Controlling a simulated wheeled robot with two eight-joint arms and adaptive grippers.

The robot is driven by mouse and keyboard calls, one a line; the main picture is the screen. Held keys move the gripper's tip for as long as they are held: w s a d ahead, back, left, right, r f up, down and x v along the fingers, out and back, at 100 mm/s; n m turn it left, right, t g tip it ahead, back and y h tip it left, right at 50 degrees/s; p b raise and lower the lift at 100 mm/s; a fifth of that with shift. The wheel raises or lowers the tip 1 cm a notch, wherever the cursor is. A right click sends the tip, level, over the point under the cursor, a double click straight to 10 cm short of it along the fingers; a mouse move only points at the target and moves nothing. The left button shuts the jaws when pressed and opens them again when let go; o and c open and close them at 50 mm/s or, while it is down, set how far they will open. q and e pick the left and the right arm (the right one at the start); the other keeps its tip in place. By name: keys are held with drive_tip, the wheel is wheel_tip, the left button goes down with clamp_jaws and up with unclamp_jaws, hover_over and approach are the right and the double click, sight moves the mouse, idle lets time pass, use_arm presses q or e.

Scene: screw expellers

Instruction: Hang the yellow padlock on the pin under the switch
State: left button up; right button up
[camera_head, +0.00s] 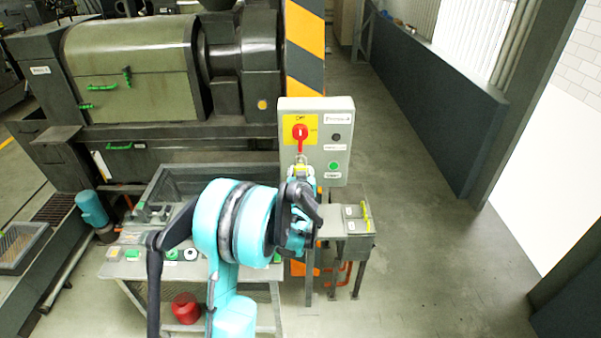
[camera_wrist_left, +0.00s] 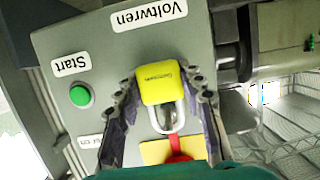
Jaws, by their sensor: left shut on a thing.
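The yellow padlock (camera_wrist_left: 160,83) is between the fingers of my left gripper (camera_wrist_left: 163,100), which is shut on it. Its silver shackle (camera_wrist_left: 166,118) points toward the red switch (camera_wrist_left: 178,156) on its yellow plate (camera_wrist_left: 153,152). In the head view the red switch (camera_head: 300,132) is on the upper left of the grey control box (camera_head: 316,165), and my left gripper (camera_head: 301,176) is just below it, close to the box face. The pin cannot be made out, so I cannot tell whether the shackle is on it. My right gripper is in neither view.
A green button (camera_wrist_left: 80,95) is beside the gripper on the box face; it also shows in the head view (camera_head: 333,166). A striped post (camera_head: 305,50) stands behind the box. A bench with a yellow-handled item (camera_head: 366,215) is lower right. Open floor (camera_head: 430,240) lies right.

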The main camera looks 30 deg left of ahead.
use_arm(q)
drive_tip(key=shift+a, duration=0.1)
drive_tip(key=o, duration=0.8)
drive_tip(key=shift+w+f, duration=0.1)
drive_tip(key=o, duration=0.4)
drive_tip(key=shift+w, duration=0.1)
drive_tip(key=shift+c, duration=0.2)
drive_tip(key=shift+w+a+f, duration=0.15)
drive_tip(key=shift+w+f, duration=0.05)
drive_tip(key=shift+f, duration=0.05)
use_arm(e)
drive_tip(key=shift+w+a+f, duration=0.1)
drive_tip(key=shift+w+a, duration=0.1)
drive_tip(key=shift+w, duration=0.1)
use_arm(q)
drive_tip(key=shift+s+r, duration=0.1)
drive_tip(key=o, duration=0.5)
